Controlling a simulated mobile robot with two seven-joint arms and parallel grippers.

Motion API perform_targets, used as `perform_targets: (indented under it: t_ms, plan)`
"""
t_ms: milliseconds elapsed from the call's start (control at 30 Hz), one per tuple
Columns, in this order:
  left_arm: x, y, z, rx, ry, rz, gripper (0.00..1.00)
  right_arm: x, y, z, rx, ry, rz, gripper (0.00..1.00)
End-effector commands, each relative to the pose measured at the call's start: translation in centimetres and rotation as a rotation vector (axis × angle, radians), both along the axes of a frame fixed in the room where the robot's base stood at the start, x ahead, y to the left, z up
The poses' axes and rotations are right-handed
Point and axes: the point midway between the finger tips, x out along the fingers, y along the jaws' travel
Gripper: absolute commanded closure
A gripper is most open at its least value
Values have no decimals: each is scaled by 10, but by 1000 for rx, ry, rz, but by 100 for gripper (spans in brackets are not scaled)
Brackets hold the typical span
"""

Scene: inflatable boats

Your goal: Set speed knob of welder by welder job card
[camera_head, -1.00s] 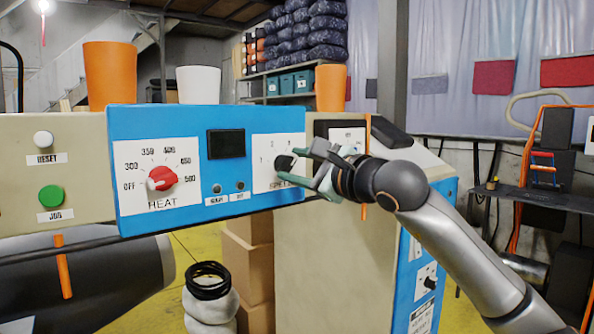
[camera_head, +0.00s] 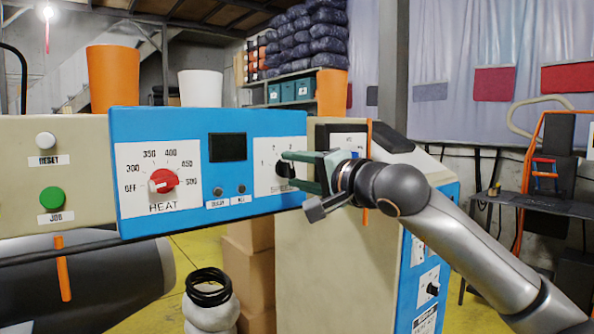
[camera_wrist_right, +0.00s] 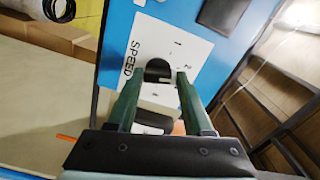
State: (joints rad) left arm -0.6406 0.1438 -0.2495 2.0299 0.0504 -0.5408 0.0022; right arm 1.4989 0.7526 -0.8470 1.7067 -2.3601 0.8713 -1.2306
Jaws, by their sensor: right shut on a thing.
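The welder's blue panel (camera_head: 212,125) faces me in the head view. Its black speed knob (camera_head: 282,170) sits on a white dial plate at the right end, above the word SPEED. My right gripper (camera_head: 290,170) is shut on the speed knob, one finger on each side. In the right wrist view the knob (camera_wrist_right: 158,70) lies between the green fingers (camera_wrist_right: 157,85). The knob's pointer is hard to read, and part of the dial is hidden by the gripper. I cannot make out a readable job card. My left gripper is not in view.
A red heat knob (camera_head: 163,181) and a dark display (camera_head: 227,147) are left of the dial. A green button (camera_head: 51,197) and a white reset button (camera_head: 45,140) are farther left. Orange (camera_head: 113,78) and white (camera_head: 200,88) containers show above the panel.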

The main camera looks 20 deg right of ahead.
Motion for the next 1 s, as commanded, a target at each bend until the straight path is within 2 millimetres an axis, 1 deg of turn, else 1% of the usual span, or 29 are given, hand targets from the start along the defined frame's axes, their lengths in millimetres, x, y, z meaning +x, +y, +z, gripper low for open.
perform_targets:
  t_ms: [600,1000]
  plan:
    - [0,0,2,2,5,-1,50,0,0,-2,-552,-199,0,100]
    - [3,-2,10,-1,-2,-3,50,0,0,-4,-848,-306,1,100]
